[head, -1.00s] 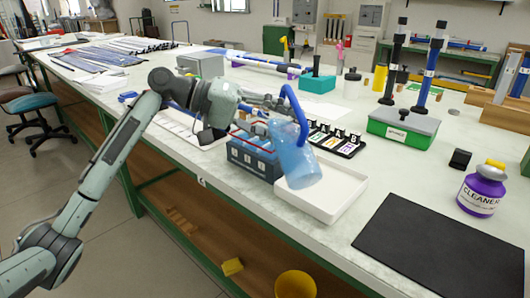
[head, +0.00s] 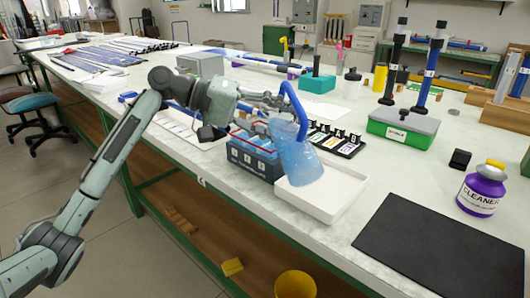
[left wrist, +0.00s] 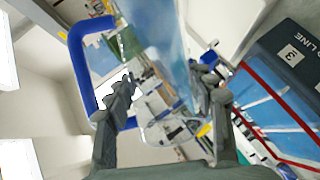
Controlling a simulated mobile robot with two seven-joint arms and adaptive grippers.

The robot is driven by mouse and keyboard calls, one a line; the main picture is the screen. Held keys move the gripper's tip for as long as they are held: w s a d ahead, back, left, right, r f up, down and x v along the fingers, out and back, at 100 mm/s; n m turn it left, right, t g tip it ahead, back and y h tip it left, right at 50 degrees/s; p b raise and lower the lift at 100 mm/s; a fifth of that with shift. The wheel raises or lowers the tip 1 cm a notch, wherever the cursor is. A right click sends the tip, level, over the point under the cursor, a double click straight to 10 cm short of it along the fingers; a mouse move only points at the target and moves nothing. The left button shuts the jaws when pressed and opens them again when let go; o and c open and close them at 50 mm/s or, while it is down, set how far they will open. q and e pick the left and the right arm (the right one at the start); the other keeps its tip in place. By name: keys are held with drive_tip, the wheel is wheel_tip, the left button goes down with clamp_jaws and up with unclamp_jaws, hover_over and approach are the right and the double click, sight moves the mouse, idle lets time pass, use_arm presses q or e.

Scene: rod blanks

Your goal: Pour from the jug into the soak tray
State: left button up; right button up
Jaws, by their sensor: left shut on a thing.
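The clear blue jug (head: 298,155) with a dark blue handle is held tilted above the white soak tray (head: 338,205). My left gripper (head: 268,113) is shut on the jug; in the left wrist view the gripper (left wrist: 160,105) has one finger on each side of it. The jug's blue handle (left wrist: 78,60) and clear body (left wrist: 160,35) show in that view. The tray's visible floor looks empty, and part of it is hidden behind the jug. No stream from the jug can be made out. My right gripper does not show.
A dark blue box with numbered labels (head: 250,160) stands left of the tray, close to the jug. A labelled black rack (head: 335,140) is behind it. A black mat (head: 445,245) and purple cleaner bottle (head: 482,190) are at right. A yellow bucket (head: 295,285) is below the table edge.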

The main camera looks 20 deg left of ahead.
use_arm(q)
drive_tip(key=shift+r, duration=0.1)
drive_tip(key=shift+r+n, duration=0.15)
drive_tip(key=shift+n, duration=0.15)
drive_tip(key=shift+w+a+h, duration=0.1)
drive_tip(key=shift+h, duration=0.2)
idle(0.6)
drive_tip(key=shift+r, duration=0.2)
drive_tip(key=shift+r+n, duration=0.15)
drive_tip(key=shift+n, duration=0.35)
idle(0.5)
idle(1.2)
